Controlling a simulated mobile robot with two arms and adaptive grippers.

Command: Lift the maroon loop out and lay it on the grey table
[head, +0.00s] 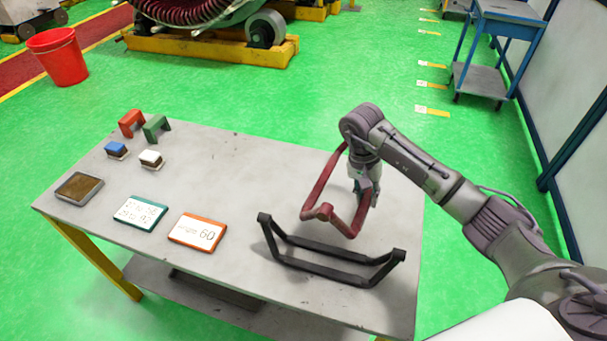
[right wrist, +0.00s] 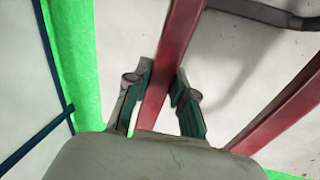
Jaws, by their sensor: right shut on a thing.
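The maroon loop (head: 323,185) is held in the air over the right part of the grey table (head: 260,165), tilted, just behind a black loop (head: 325,262). My right gripper (head: 364,192) is shut on the loop's right side. In the right wrist view one maroon bar (right wrist: 165,75) runs between the fingers of my right gripper (right wrist: 162,95), and the loop's other bar shows at the right. The black loop lies on the table's front right. My left gripper is not in view.
A dark tray (head: 79,187), a teal-framed card (head: 140,213) and an orange-framed card (head: 198,232) lie on the left half. A red block (head: 131,122), a green block (head: 156,127) and two small brushes or blocks (head: 151,159) stand behind. The table's back middle is clear.

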